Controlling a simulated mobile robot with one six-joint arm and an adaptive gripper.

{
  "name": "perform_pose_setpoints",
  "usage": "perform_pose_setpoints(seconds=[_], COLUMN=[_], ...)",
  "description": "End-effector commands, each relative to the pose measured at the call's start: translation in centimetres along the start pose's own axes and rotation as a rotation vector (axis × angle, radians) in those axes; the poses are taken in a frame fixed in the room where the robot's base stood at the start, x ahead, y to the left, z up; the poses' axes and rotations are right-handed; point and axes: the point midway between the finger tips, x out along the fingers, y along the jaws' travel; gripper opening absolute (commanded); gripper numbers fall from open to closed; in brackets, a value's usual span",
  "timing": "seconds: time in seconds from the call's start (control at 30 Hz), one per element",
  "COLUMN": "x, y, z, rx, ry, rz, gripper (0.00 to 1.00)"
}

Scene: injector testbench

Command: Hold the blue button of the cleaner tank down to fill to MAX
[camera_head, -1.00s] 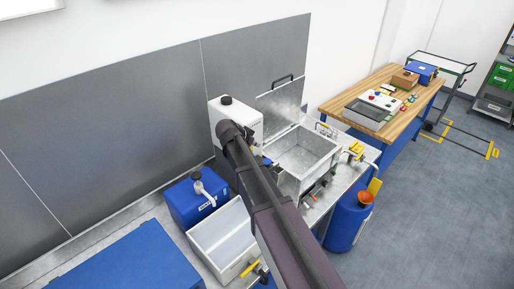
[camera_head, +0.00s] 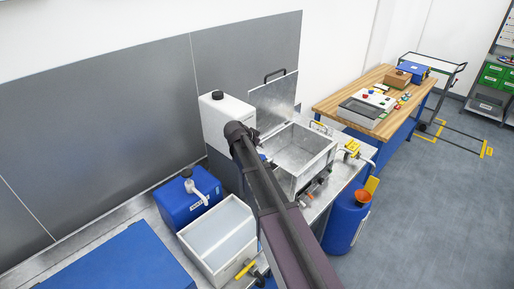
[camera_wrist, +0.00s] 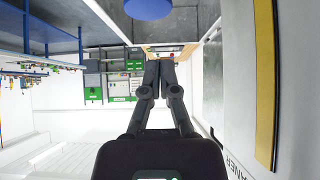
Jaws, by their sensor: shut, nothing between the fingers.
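The cleaner tank (camera_head: 225,121) is a white box with a black cap at the back wall, beside the open metal basin. My arm covers its right side in the head view. In the wrist view its white face (camera_wrist: 294,70), with partly visible lettering and a yellow upright strip, fills the right side. My gripper (camera_wrist: 160,68) is shut and empty, apart from that face. A round blue shape (camera_wrist: 148,8), likely the blue button, is cut off at the top edge, beyond the fingertips.
The metal basin (camera_head: 332,151) has its lid (camera_head: 274,103) raised. A blue canister (camera_head: 180,208) and a white tray (camera_head: 202,262) stand at the front left. A blue drum (camera_head: 343,228) with an orange funnel stands right. A wooden bench (camera_head: 340,92) is behind.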

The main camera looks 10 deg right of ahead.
Motion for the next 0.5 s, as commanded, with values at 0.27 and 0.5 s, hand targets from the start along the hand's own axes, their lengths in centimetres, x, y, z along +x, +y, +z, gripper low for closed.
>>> perform_pose_setpoints(seconds=[0.27, 0.5], x=[1.6, 2.3], y=[0.1, 0.1], z=[1.7, 2.4], rx=[0.001, 0.001], ry=[0.000, 0.000], rz=[0.000, 0.001], gripper=[0.00, 0.00])
